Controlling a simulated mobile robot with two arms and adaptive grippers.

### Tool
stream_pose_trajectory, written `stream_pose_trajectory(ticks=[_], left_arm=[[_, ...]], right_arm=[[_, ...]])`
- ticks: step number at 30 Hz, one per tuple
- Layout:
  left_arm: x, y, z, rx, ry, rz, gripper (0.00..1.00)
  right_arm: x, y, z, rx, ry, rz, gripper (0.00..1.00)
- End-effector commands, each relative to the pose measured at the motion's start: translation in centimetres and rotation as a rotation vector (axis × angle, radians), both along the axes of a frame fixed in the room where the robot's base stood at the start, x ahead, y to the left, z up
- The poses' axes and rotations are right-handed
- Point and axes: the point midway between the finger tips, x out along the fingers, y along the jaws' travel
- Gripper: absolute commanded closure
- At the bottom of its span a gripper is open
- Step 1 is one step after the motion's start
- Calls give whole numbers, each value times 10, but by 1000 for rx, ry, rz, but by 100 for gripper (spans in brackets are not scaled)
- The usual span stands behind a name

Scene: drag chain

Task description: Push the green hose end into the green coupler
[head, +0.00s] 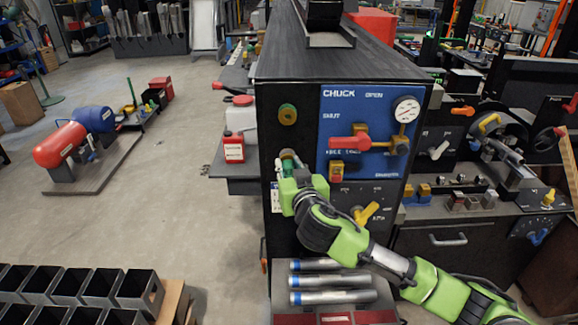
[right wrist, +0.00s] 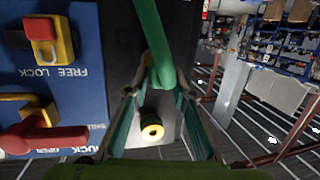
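The green coupler (head: 288,114) is a green ring with a brownish-yellow centre. It sits on the black cabinet face, left of the blue panel. My right gripper (head: 289,167) is below it, close to the cabinet. In the right wrist view, the green hose (right wrist: 152,35) runs from the top edge down to my right gripper's fingertips (right wrist: 164,85), which close on its sides. A round yellow piece with a dark centre (right wrist: 152,129) shows between the fingers; I cannot tell whether it is the hose's tip. My left gripper is out of view.
The blue panel (head: 365,180) right of my gripper carries a red lever (head: 348,143), switches and a gauge (head: 406,109). Silver cylinders (head: 330,282) lie below. A red bottle (head: 233,148) stands left of the cabinet.

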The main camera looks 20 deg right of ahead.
Motion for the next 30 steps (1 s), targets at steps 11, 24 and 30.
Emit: stream_pose_trajectory(ticks=[11,24,30], left_arm=[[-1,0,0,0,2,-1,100],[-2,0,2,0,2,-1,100],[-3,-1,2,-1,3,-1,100]], right_arm=[[-3,2,1,-1,-2,4,100],[-17,10,0,4,0,13,100],[-22,10,0,2,0,9,100]])
